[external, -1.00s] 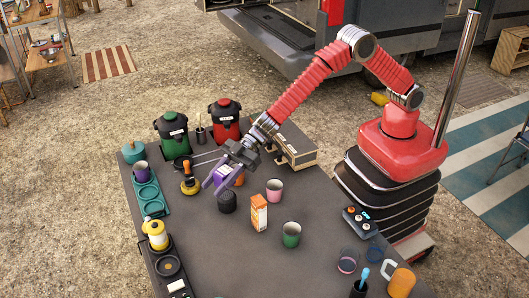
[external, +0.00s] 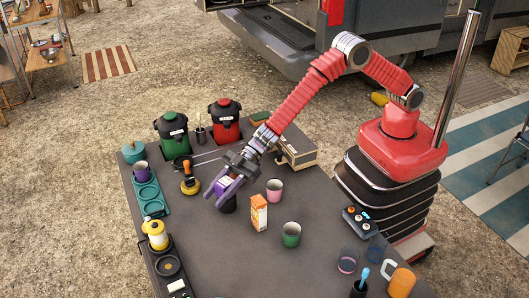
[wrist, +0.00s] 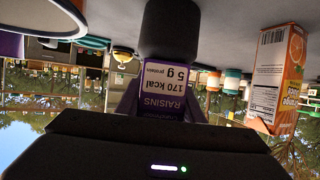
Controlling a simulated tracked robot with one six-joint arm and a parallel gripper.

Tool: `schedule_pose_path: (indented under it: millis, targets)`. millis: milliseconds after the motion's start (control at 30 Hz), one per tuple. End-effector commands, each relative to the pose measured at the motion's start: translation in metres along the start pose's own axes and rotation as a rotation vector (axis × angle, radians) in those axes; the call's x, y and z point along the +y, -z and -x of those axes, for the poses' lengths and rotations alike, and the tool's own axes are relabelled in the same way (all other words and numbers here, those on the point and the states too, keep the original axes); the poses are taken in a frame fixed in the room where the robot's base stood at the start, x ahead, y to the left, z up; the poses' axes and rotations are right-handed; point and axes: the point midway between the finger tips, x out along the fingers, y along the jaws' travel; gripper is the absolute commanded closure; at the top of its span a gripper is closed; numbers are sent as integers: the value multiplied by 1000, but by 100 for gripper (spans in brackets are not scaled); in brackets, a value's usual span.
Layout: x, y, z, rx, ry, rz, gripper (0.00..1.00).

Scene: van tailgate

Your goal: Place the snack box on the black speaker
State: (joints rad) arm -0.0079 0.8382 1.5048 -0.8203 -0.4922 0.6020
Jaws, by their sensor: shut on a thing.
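The snack box, a purple raisins box with a white label (wrist: 165,103), is between the fingers of my gripper (external: 229,190). My gripper is shut on it. In the external view the snack box (external: 223,184) shows partly between the fingers, over the black speaker (external: 229,206). The speaker is a short dark cylinder standing on the table, its upper part hidden by the box and fingers. In the upside-down wrist view the speaker (wrist: 170,30) lines up with the box's lower end. I cannot tell whether they touch.
An orange juice carton (external: 259,213) stands close to the right of the speaker. A pink cup (external: 274,190) and a green cup (external: 291,234) are further right. The table's front middle is clear.

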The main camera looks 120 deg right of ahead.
Motion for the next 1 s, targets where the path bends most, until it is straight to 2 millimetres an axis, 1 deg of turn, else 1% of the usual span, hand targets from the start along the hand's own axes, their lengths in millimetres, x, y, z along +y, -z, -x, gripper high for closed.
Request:
schedule_pose_path:
  millis: [133,167,400,433,767,867,1000]
  targets:
    - [0,-1,-1,0,0,0,90]
    - [0,-2,-1,0,0,0,65]
    - [0,-1,-1,0,0,0,48]
    - [0,-1,-1,0,0,0,47]
    - [0,1,1,0,0,0,47]
    - [0,1,7,0,0,0,47]
    - [1,1,20,1,-1,0,47]
